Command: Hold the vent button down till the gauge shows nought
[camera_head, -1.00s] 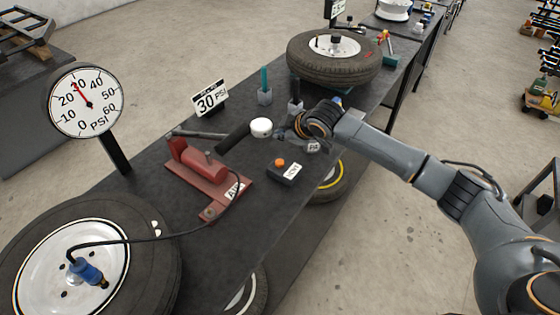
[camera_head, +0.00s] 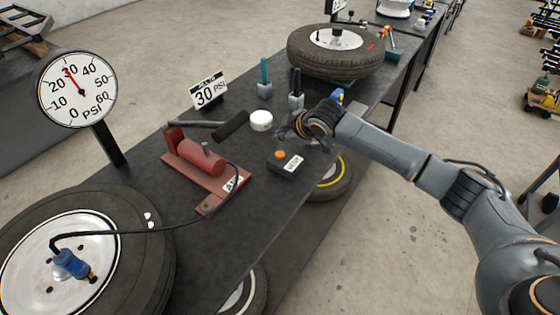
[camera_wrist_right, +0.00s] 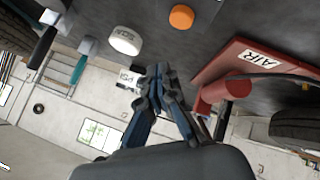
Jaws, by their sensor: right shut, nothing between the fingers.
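The vent button (camera_head: 281,155) is an orange knob on a small black box labelled VENT (camera_head: 284,167), on the bench's near side. It also shows at the top of the right wrist view (camera_wrist_right: 181,17). My right gripper (camera_head: 285,133) is shut and empty, just behind the box and apart from the button. Its closed fingers (camera_wrist_right: 164,88) show in the right wrist view. The round PSI gauge (camera_head: 76,100) stands at the left; its red needle points close to 30. My left gripper is not in view.
A red air pump (camera_head: 198,160) with a black-handled lever sits left of the box. A white round cap (camera_head: 260,120) is near my right gripper. A hose runs to a tyre (camera_head: 145,270) at front left. A 30 PSI sign (camera_head: 208,94) and another tyre (camera_head: 335,67) stand farther back.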

